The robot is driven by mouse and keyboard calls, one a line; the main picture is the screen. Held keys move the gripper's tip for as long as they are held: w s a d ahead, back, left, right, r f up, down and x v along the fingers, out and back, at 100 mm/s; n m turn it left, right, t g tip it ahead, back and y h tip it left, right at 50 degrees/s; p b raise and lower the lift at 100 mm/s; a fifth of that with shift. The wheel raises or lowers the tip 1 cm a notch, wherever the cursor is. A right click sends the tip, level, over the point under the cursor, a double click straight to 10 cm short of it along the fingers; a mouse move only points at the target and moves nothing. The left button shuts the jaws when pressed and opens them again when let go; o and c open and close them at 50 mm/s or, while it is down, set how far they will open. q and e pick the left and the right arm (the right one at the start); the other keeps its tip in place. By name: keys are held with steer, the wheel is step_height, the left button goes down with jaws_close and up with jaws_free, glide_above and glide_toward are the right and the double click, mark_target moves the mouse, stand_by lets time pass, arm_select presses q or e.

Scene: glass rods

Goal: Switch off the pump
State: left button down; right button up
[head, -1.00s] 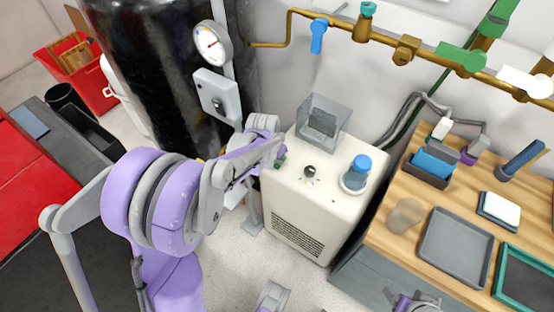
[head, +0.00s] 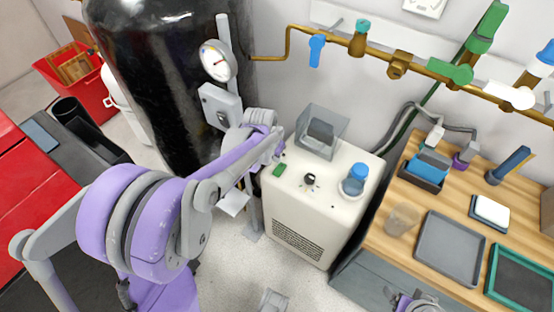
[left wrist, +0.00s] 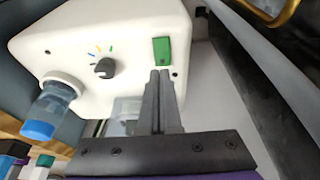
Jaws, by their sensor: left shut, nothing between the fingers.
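The pump is a cream box (head: 318,205) with a vented front, standing on the floor in the head view. A green rocker switch (head: 280,170) sits on its top at the left; in the left wrist view the switch (left wrist: 161,50) is also clear to see. My left gripper (head: 279,150) is shut and empty beside the switch. In the left wrist view its fingertips (left wrist: 160,73) show just below the switch; I cannot tell for sure whether they touch. Which way the rocker is tipped is too small to tell. My right gripper does not show clearly.
The pump's top also carries a black knob (head: 310,179), a blue-capped bottle (head: 354,180) and a clear cover (head: 322,131). A black cylinder (head: 160,90) with a gauge (head: 218,60) stands to the left. A wooden bench (head: 455,195) with trays is to the right.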

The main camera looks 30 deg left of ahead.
arm_select(q)
steer(key=s+v, duration=0.1)
steer(key=v, duration=0.5)
steer(key=shift+s+p, duration=0.3)
steer(key=shift+p, duration=0.15)
steer(key=s+d+r+p, duration=0.3)
steer(key=s, duration=0.3)
steer(key=s+d+r+t+p, duration=0.1)
steer(key=s+d+r+p, duration=0.2)
steer(key=s, duration=0.2)
steer(key=s+d+r+n+t+p, duration=0.1)
steer(key=s+d+r+p, duration=0.2)
steer(key=s, duration=0.3)
steer(key=shift+s+d+r, duration=0.3)
steer(key=shift+d, duration=0.1)
